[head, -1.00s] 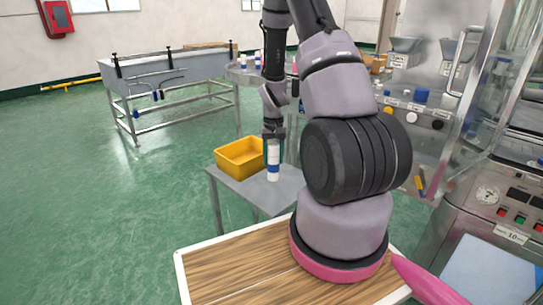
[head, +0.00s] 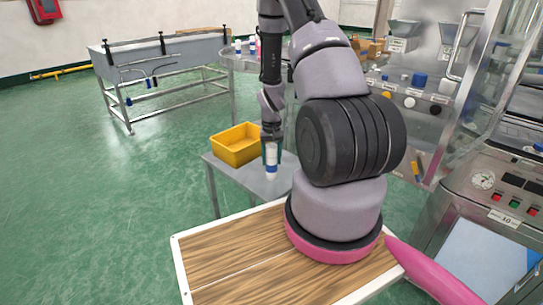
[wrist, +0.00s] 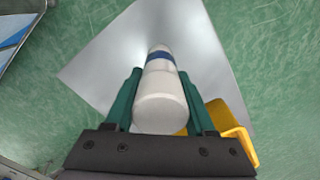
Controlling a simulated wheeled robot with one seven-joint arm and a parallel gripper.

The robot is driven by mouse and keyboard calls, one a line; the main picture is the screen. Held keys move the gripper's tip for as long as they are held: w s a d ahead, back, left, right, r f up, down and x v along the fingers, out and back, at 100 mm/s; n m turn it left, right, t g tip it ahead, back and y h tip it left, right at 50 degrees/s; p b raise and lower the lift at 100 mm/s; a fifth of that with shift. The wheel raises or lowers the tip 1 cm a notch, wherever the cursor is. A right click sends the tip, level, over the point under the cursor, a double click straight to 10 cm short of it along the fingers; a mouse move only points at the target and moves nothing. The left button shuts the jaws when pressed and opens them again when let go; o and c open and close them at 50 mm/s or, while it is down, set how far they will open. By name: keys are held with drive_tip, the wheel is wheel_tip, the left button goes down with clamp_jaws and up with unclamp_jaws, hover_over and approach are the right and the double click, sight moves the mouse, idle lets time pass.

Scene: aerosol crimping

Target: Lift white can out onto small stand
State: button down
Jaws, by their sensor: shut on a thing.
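The stand's bare top (wrist: 110,65) shows behind the can. I cannot tell whether the can's bottom touches the stand's top.
A yellow bin (head: 236,146) sits on the stand, left of the can; it also shows in the wrist view (wrist: 230,125). A round table (head: 240,58) with several bottles stands behind. A steel machine (head: 440,90) is on the right. Green floor lies open at left.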

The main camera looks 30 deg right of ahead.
drive_tip(key=shift+f, duration=0.5)
idle(0.6)
drive_tip(key=shift+c, duration=0.9)
unclamp_jaws()
wheel_tip(320, 180, up, 11)
drive_tip(key=shift+f, duration=0.1)
